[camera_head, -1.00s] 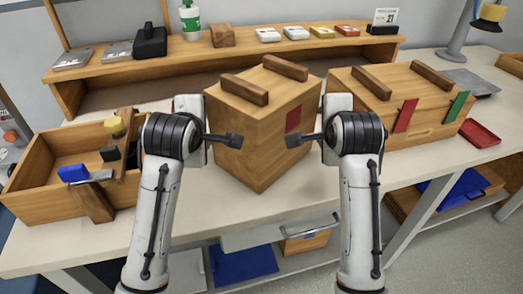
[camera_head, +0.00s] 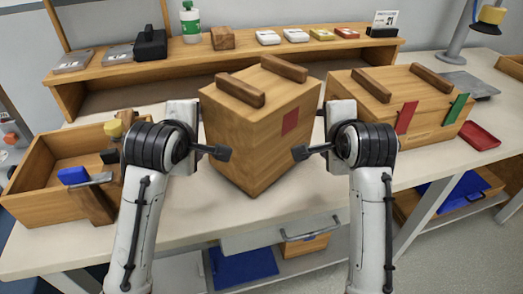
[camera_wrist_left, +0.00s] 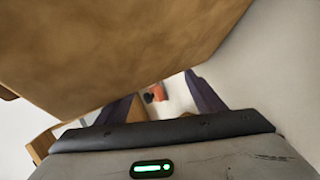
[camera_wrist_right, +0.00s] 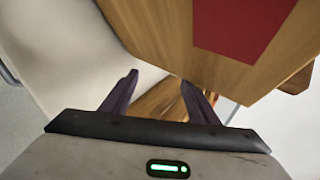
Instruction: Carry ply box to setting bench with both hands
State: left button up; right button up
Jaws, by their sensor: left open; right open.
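The ply box (camera_head: 248,140), a tall wooden box with two dark wooden bars on its lid and a red patch on one side, stands upright on the pale bench (camera_head: 180,225). It fills the top of the left wrist view (camera_wrist_left: 110,45) and shows in the right wrist view (camera_wrist_right: 170,35) with its red patch. My left gripper (camera_head: 222,153) is open in front of its left face. My right gripper (camera_head: 301,152) is open at its right side. No box part shows clamped between either pair of fingers. I cannot tell which surface is the setting bench.
A wider wooden box (camera_head: 345,95) with red and green tabs stands close on the right. A red tray (camera_head: 480,135) lies beyond it. An open wooden crate (camera_head: 40,205) with tools is at the left. A wooden shelf (camera_head: 180,67) with small items runs along the back.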

pick_arm(q)
jog(key=o, duration=0.8)
jog(key=shift+s+d+f+m+h, duration=0.15)
jog(key=shift+d+m+h, duration=0.2)
jog(key=shift+d, duration=0.8)
jog(key=shift+c, duration=0.2)
pick_arm(e)
jog(key=a, duration=0.3)
jog(key=shift+s+r+n+y, duration=0.15)
jog(key=shift+n+y, duration=0.25)
pick_arm(q)
jog(key=shift+s+r, duration=0.2)
jog(key=shift+r, duration=0.05)
pick_arm(e)
jog(key=shift+s, duration=0.1)
jog(key=shift+d, duration=0.15)
pick_arm(q)
jog(key=s+a+r, duration=0.2)
jog(key=s+r, duration=0.2)
jog(key=s, duration=0.2)
jog(key=shift+a, duration=0.35)
pick_arm(e)
jog(key=o, duration=0.8)
